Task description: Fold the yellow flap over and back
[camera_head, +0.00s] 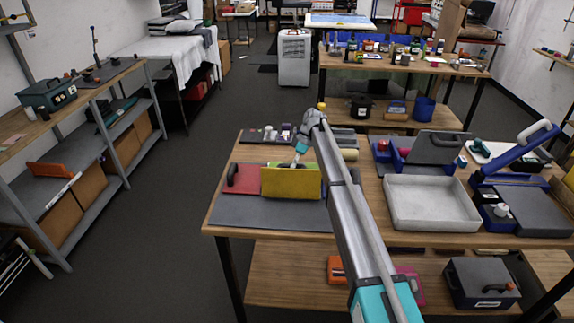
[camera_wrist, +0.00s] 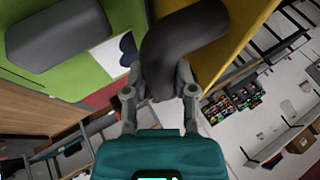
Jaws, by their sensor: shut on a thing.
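The yellow flap (camera_head: 290,183) stands up from the pad on the table, its broad face toward the head camera. In the wrist view the yellow flap (camera_wrist: 245,25) fills the top right, with a curved dark handle (camera_wrist: 185,38) on it. My gripper (camera_wrist: 160,92) is shut on that handle. In the head view my gripper (camera_head: 299,156) is just behind the flap's top edge, its fingers mostly hidden. A green panel (camera_wrist: 50,88) with a dark grip shows at left in the wrist view, with a white patch carrying a dark shape.
A red panel (camera_head: 243,177) with a black handle lies left of the flap, and a grey mat (camera_head: 270,213) in front. A light grey tray (camera_head: 430,203) and a blue lever device (camera_head: 520,155) stand to the right. Small items line the table behind the flap.

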